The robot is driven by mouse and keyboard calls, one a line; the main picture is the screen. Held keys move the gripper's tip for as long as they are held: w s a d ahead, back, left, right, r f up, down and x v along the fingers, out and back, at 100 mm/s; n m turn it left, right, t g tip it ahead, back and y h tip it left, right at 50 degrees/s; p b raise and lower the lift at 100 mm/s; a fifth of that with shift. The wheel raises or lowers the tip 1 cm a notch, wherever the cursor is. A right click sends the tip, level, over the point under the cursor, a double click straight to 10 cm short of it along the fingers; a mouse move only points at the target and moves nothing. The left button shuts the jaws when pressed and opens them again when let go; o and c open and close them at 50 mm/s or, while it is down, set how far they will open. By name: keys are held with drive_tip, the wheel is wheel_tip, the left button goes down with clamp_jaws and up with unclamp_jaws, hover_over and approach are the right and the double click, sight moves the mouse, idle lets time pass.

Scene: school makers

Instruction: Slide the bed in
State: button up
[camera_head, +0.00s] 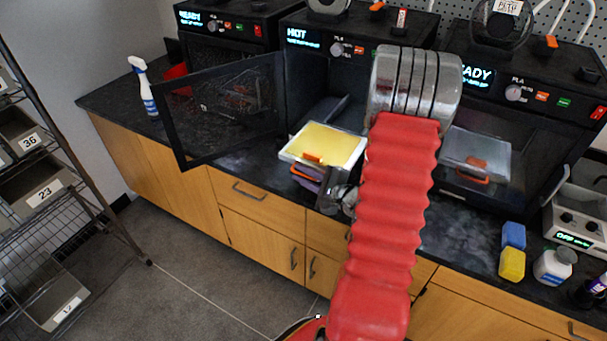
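A bed (325,145) with a yellow top, a pale rim and an orange tab on its front edge is in front of the middle printer (305,75). That printer's display reads HOT, and its dark see-through door (230,105) is swung open to the left. My gripper (340,190) is low beside the bed's right front corner, partly behind my red arm. Its fingertips are not clear, so I cannot tell whether it touches or grips the bed. My arm covers the right part of the printer's opening.
Orange and purple items (307,178) show under the bed's left front. The right printer (510,130) has its own bed (476,155) in view. A spray bottle (145,88) stands left; blue and yellow blocks (512,250) and a white jar (554,266) stand right on the dark counter (450,235).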

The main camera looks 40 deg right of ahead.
drive_tip(key=shift+c, duration=0.4)
clamp_jaws()
drive_tip(key=shift+f, duration=0.1)
